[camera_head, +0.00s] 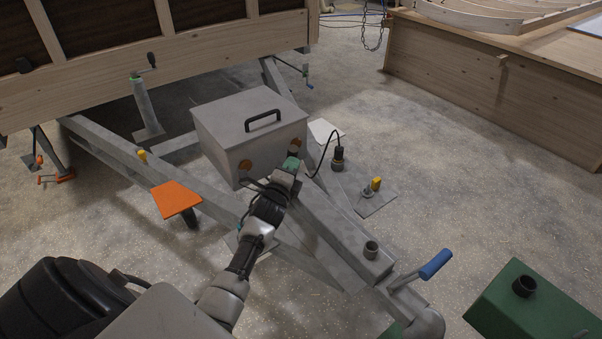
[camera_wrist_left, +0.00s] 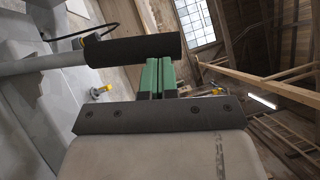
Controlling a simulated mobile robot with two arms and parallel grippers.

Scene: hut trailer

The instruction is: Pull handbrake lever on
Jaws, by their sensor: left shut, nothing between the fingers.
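The handbrake lever shows in the left wrist view as a grey rod ending in a thick black grip (camera_wrist_left: 125,50). The grip crosses in front of my left gripper's fingertips (camera_wrist_left: 162,64) and hides their ends; I cannot tell whether they touch. The green-faced fingers are together with nothing between them. In the head view my left gripper (camera_head: 290,165) is over the grey drawbar, just in front of the grey box (camera_head: 222,127). There the lever is mostly hidden by the gripper and wrist. My right gripper is not in view.
A crank with a blue handle (camera_head: 436,263) is at the drawbar's front end. A green box (camera_head: 530,305) is at lower right. A black cable curves beside the gripper. Floor to the right is mostly clear.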

